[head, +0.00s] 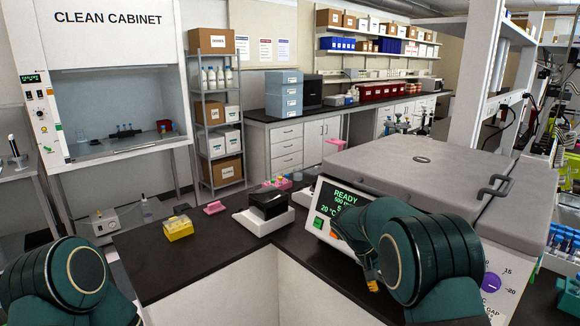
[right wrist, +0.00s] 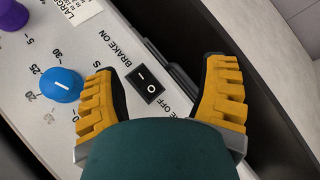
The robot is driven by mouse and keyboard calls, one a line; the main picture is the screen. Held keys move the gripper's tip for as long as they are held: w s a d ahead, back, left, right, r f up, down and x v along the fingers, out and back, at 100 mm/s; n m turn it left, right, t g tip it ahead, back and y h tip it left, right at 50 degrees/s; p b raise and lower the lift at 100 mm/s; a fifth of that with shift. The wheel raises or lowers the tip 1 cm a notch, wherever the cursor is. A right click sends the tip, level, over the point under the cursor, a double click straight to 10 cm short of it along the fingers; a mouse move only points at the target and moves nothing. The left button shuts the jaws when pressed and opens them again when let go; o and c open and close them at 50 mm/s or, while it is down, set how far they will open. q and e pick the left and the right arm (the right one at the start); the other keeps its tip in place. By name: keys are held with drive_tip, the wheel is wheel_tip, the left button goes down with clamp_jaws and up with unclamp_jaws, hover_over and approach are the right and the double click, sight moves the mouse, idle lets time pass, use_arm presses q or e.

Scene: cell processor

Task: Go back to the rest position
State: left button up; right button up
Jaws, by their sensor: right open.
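My right gripper (right wrist: 160,75) is open, with its two yellow fingers spread apart on either side of a black rocker switch (right wrist: 147,85) in the right wrist view. The switch is on the pale front panel of the cell processor, under the words BRAKE ON. In the head view a bit of my yellow right gripper (head: 372,282) shows low in front of the cell processor (head: 420,165), mostly hidden by my green arm. The cell processor's grey lid is closed, and its display (head: 344,197) reads READY. My left arm shows at the lower left; its gripper is out of view.
A blue knob (right wrist: 62,85) is beside the left finger in the right wrist view. On the black bench (head: 190,250) are a yellow rack (head: 179,228), a pink item (head: 214,208) and a black-and-white device (head: 266,210). A clean cabinet (head: 115,90) stands at the left.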

drive_tip(key=s+a+f+n+y, duration=0.1)
drive_tip(key=s+a+f+y, duration=0.15)
drive_tip(key=f, duration=0.45)
drive_tip(key=s+a+f+y, duration=0.2)
drive_tip(key=s+a+f, duration=0.15)
drive_tip(key=f, duration=0.25)
drive_tip(key=s+a+f+n+y, duration=0.1)
drive_tip(key=s+a+f+y, duration=0.1)
drive_tip(key=s+f, duration=0.35)
drive_tip(key=s+a+f+m+t+y, duration=0.1)
drive_tip(key=s+a+f+y, duration=0.1)
drive_tip(key=s, duration=0.5)
drive_tip(key=s+a+f+m+t+y+b, duration=0.1)
drive_tip(key=s+a+f+m+t+y, duration=0.1)
drive_tip(key=s+a+f, duration=0.3)
drive_tip(key=s+a+y, duration=0.1)
drive_tip(key=s+a, duration=0.1)
drive_tip(key=s, duration=0.1)
drive_tip(key=shift+b, duration=0.3)
